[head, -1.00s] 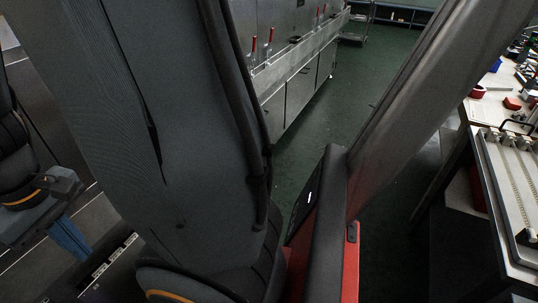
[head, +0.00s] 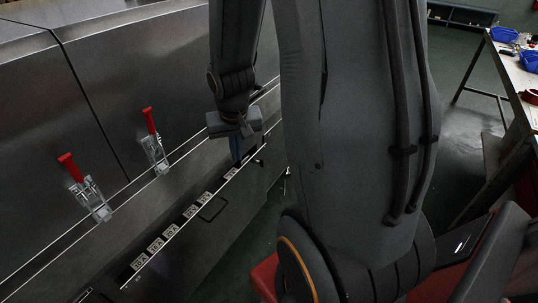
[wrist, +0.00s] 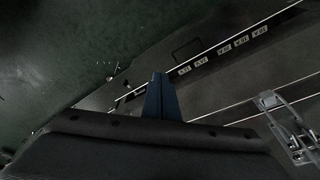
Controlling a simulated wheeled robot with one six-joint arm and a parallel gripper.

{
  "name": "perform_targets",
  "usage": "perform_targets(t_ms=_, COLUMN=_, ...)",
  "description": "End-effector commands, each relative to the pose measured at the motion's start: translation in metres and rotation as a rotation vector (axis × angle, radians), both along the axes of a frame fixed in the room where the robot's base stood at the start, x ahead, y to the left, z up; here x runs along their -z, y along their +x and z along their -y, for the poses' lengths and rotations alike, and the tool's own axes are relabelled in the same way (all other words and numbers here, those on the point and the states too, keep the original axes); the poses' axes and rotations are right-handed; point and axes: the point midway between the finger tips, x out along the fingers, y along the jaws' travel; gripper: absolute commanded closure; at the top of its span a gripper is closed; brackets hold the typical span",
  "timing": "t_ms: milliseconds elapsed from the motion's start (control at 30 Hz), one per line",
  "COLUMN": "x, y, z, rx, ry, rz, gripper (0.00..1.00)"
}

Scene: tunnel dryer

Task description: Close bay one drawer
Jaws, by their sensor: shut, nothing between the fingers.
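A long drawer (head: 196,229) in the lower metal front of the dryer has a pale top edge and a thin black loop handle (head: 213,208). A row of several white labelled tiles (head: 170,232) lies in a dark strip behind that edge, so it appears pulled out a little. The tiles (wrist: 222,49) and handle (wrist: 185,48) also show in the wrist view. My gripper (head: 237,155) has blue fingers, shut and empty, by the far end of the drawer edge. In the wrist view the fingers (wrist: 160,93) point toward the drawer edge; contact is unclear.
Red-handled toggle clamps (head: 94,200) (head: 156,155) sit on the ledge above the drawer. A workbench (head: 514,77) with blue bins stands at the right. My arm hides the middle.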

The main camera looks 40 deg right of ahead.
Motion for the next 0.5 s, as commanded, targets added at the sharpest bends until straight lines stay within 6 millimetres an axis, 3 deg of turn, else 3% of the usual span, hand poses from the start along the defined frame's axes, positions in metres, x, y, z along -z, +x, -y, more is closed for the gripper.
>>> perform_targets(t_ms=33, x=0.025, y=0.017, z=0.029, rx=0.081, ry=0.001, rz=0.037, gripper=1.00)
perform_targets(t_ms=100, x=0.049, y=0.040, z=0.064, rx=0.181, ry=0.009, rz=0.105, gripper=1.00)
perform_targets(t_ms=300, x=0.119, y=0.079, z=0.159, rx=0.438, ry=0.065, rz=0.295, gripper=1.00)
perform_targets(t_ms=500, x=0.166, y=0.091, z=0.217, rx=0.599, ry=0.138, rz=0.432, gripper=1.00)
